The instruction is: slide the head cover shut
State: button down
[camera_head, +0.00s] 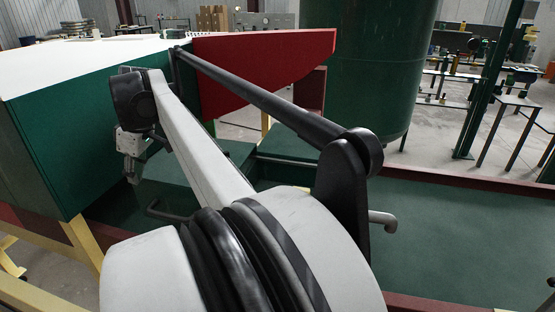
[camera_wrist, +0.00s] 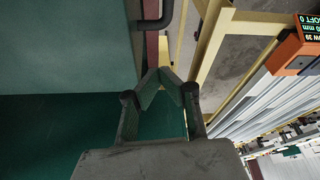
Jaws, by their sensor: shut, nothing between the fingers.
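A dark green flat cover (camera_head: 205,178), which I take for the head cover, lies behind and under my arm in the head view. My arm hides much of it, so how far it is open cannot be told. A dark bent handle (camera_head: 158,211) shows at its left, and a grey handle end (camera_head: 383,218) sticks out right of my arm. My gripper (camera_head: 132,178) hangs left of the cover, beside the green box. In the wrist view my gripper (camera_wrist: 160,77) is shut and empty, its fingertips together. A dark curved bar (camera_wrist: 157,22) shows just beyond the fingertips, apart from them.
A large green box with a white top (camera_head: 45,140) stands close at the left on yellow legs (camera_head: 82,240). A red panel (camera_head: 265,60) and a green tank (camera_head: 365,70) stand behind. A yellow frame (camera_wrist: 212,45) and an orange display box (camera_wrist: 297,50) show in the wrist view.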

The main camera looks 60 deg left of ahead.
notch_tip(320, 180, down, 9)
jog(key=p, duration=0.3)
jog(key=shift+s+d, duration=0.25)
jog(key=shift+s, duration=0.2)
dwell(0.4)
